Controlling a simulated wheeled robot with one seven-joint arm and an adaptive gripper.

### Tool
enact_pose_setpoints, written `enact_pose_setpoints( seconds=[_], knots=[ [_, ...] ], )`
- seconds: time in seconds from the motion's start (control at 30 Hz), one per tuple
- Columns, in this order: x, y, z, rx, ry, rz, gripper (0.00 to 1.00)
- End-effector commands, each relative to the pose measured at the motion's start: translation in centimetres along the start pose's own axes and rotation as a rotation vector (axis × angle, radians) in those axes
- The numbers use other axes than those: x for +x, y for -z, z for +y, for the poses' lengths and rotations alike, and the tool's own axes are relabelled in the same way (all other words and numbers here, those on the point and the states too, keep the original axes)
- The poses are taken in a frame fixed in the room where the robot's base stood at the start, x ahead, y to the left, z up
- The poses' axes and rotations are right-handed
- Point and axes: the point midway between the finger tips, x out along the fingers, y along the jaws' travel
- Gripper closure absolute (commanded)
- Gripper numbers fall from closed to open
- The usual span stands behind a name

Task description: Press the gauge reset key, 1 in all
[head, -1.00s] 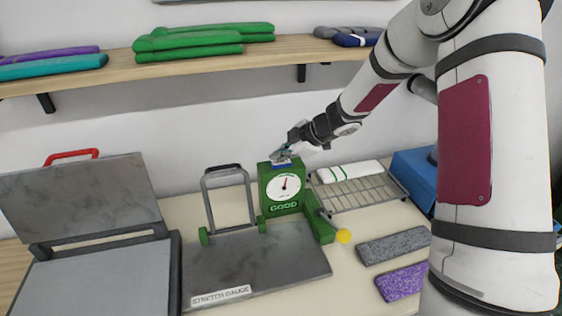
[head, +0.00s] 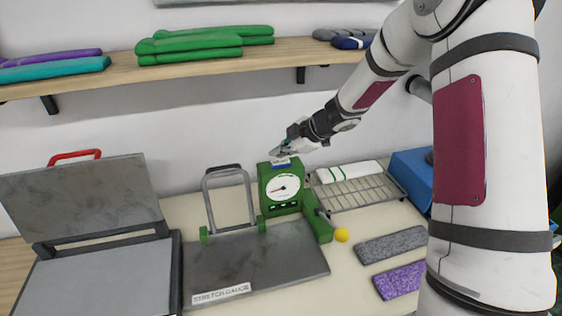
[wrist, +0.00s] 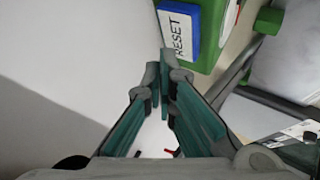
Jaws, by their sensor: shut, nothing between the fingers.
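The green stretch gauge (head: 266,190) stands on the table with a round white dial (head: 282,188). My gripper (head: 280,153) is shut and empty, just above the key. In the wrist view the fingertips (wrist: 164,66) lie beside the key's near edge; I cannot tell whether they touch it.
The gauge's grey plate (head: 250,265) spreads in front, with a metal frame (head: 228,173) behind it. A yellow knob (head: 342,235) sits to the right. A wire rack (head: 362,192), grey swatch (head: 392,245) and purple swatch (head: 400,280) lie further right. A shelf (head: 110,78) hangs above.

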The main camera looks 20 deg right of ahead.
Motion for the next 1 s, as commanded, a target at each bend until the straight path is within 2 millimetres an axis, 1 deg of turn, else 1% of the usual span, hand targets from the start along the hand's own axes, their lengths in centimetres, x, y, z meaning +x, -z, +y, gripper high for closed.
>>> enact_pose_setpoints(
  seconds=[0.3, 0.8, 1.0],
  knots=[
    [-0.1, 0.1, 0.1, 0.000, 0.000, 0.000, 1.00],
    [-3.1, 2.3, 2.2, -0.002, -0.001, 0.000, 1.00],
    [-3.5, 2.6, 2.6, 0.000, 0.000, 0.000, 1.00]
  ],
)
